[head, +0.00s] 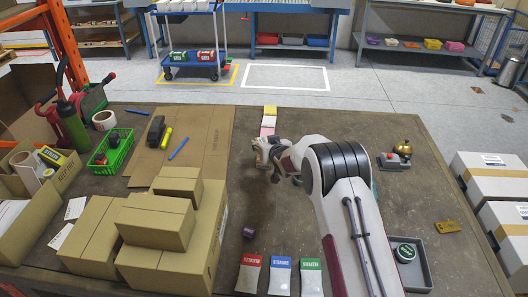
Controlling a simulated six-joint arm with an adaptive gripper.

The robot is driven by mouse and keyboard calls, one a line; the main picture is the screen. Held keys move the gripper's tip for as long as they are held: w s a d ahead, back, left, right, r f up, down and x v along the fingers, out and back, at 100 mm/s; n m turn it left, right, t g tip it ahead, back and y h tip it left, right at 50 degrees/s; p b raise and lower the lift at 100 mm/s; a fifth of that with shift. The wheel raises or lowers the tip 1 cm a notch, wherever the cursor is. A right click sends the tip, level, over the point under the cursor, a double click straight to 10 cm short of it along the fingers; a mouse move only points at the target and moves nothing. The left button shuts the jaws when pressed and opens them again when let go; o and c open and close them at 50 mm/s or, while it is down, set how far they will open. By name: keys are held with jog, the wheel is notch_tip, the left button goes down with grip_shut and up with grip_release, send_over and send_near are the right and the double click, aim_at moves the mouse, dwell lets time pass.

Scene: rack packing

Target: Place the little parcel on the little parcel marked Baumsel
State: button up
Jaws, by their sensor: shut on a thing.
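My gripper (272,170) is over the middle of the table, partly hidden behind my own white arm. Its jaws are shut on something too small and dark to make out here. Several brown cardboard parcels stand stacked at the front left. A little parcel (178,184) lies at the back of this stack. Another little parcel (155,220) sits on top of larger boxes (180,262) in front of it. Both are well to the left of my gripper and apart from it. I can read no Baumsel mark on any parcel.
A green basket (113,153), a green bottle (72,126) and an open carton (40,205) are at the left. Red, blue and green labelled packets (280,276) lie at the front. A grey tray (412,270) and a brass bell (403,148) are at the right.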

jog(key=shift+f, duration=1.85)
jog(key=shift+f, duration=0.15)
jog(key=o, duration=1.1)
jog(key=shift+o, duration=0.2)
jog(key=shift+s+r, duration=0.15)
jog(key=shift+r, duration=0.05)
jog(key=v, duration=1.1)
jog(key=shift+s+d, duration=0.2)
jog(key=shift+s, duration=0.1)
jog(key=shift+r, duration=0.1)
